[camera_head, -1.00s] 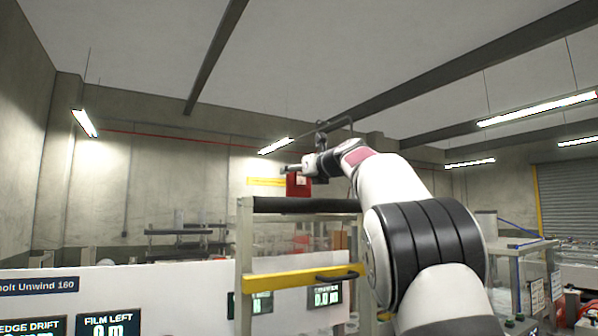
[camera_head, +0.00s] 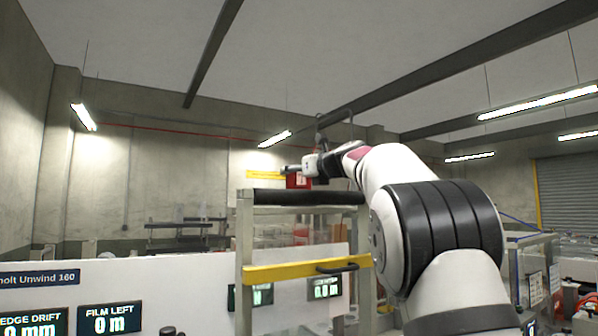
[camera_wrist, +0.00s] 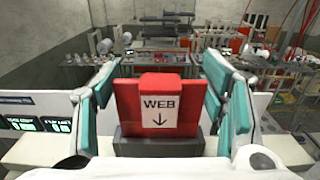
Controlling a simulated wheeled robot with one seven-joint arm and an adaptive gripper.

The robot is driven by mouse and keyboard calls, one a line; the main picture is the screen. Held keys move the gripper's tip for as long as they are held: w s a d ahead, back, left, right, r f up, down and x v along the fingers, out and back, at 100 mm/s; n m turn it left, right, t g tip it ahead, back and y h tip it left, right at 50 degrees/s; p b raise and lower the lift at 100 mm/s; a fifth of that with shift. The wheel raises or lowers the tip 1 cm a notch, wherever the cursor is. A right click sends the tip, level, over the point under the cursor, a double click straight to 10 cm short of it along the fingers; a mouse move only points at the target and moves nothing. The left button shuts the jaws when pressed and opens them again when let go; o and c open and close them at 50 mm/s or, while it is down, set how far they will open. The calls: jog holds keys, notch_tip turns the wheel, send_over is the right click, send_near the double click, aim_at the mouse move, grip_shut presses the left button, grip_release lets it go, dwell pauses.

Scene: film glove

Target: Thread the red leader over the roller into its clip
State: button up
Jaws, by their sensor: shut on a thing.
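The red leader (camera_head: 299,181) shows as a small red block just above the far side of the black roller (camera_head: 300,197). Its lower part is hidden behind the roller. In the wrist view the red leader (camera_wrist: 128,97) is upright, with a white label reading WEB and a down arrow. In the head view my gripper (camera_head: 291,170) is beyond and above the roller, reaching in from the right. I cannot make out the clip in either view.
The roller tops a grey frame (camera_head: 245,260) with a yellow bar (camera_head: 290,271) and dark handle. A white panel with displays (camera_head: 108,319) stands at the lower left. Benches with equipment (camera_wrist: 200,60) lie farther back in the wrist view. Air above the roller is open.

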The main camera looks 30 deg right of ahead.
jog(key=shift+f, duration=0.55)
jog(key=o, duration=1.2)
jog(key=shift+o, duration=0.2)
jog(key=s, duration=1.2)
jog(key=shift+d, duration=0.2)
jog(key=shift+f, duration=0.1)
